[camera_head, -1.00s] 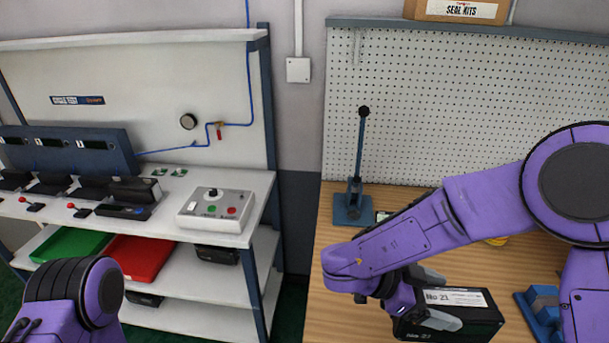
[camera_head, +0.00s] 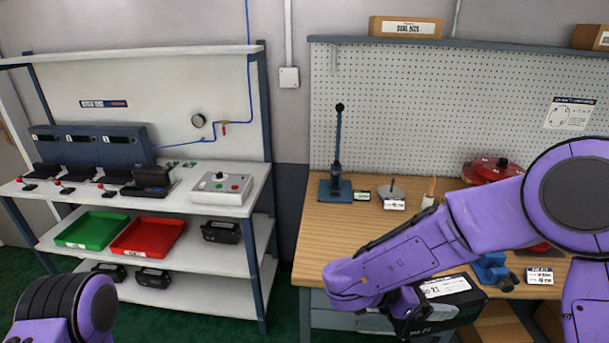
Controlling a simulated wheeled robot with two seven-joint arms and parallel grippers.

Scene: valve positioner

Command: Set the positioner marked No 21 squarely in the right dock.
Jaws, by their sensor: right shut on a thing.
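The positioner marked No 21 (camera_head: 452,306) is a black box with a white label, at the lower right in front of the wooden bench. My right gripper (camera_head: 398,311) is shut on it and holds it off any surface; my purple forearm partly hides the jaws. The docks stand in a row on the left white bench below a blue panel with displays (camera_head: 90,144). A larger black unit (camera_head: 150,178) stands at the right dock; I cannot tell whether it is a positioner or part of the dock. My left arm shows at the lower left, its gripper out of view.
A grey control box (camera_head: 222,188) stands right of the docks. A green tray (camera_head: 92,230), a red tray (camera_head: 147,237) and black units lie on the lower shelves. The wooden bench (camera_head: 325,237) carries a blue lever press (camera_head: 336,185). A gap separates the benches.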

